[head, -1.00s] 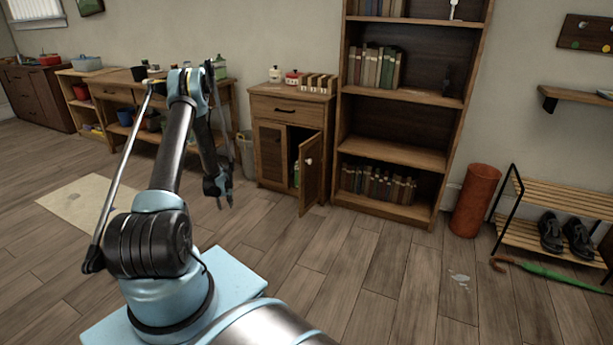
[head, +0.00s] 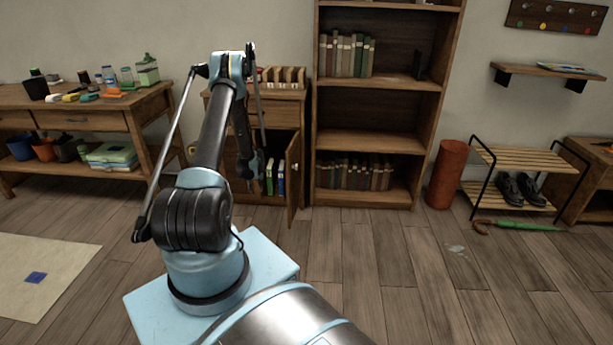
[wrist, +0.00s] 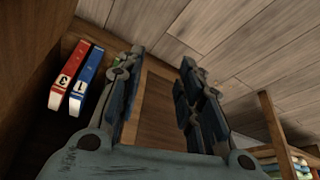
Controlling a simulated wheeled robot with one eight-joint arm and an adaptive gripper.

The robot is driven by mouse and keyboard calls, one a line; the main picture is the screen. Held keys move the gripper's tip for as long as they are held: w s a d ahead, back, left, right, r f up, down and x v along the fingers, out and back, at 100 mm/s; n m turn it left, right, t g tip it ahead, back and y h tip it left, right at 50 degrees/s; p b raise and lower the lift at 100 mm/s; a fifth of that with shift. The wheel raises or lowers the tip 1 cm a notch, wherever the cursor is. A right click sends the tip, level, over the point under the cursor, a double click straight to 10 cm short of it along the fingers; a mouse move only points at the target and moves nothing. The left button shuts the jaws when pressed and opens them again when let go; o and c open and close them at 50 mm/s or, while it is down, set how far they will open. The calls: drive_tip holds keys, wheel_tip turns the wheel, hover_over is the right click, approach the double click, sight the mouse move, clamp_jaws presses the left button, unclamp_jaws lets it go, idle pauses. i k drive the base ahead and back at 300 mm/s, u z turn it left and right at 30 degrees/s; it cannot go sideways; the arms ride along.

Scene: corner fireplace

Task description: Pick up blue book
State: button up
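In the wrist view, a blue book (wrist: 86,82) marked 1 stands beside a red book (wrist: 70,75) marked 3 inside a wooden compartment. In the head view, the blue book (head: 269,177) shows in the open cabinet, next to a green book (head: 281,178); my gripper partly covers the cabinet opening. My gripper (wrist: 161,58) is open and empty, with its fingers apart; it also shows in front of the cabinet in the head view (head: 257,184). The books lie to the left of my fingers in the wrist view, not between them.
The cabinet door (head: 293,180) stands open to the right of the opening. A bookcase (head: 365,197) stands right of it. A long table (head: 150,105) is at the left. A small flat blue thing (head: 35,277) lies on the rug (head: 60,258). The floor in front is mostly clear.

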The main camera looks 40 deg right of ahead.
sight(282, 167)
drive_tip(key=z, duration=0.3)
drive_tip(key=i, duration=1.1)
drive_tip(key=z, duration=0.25)
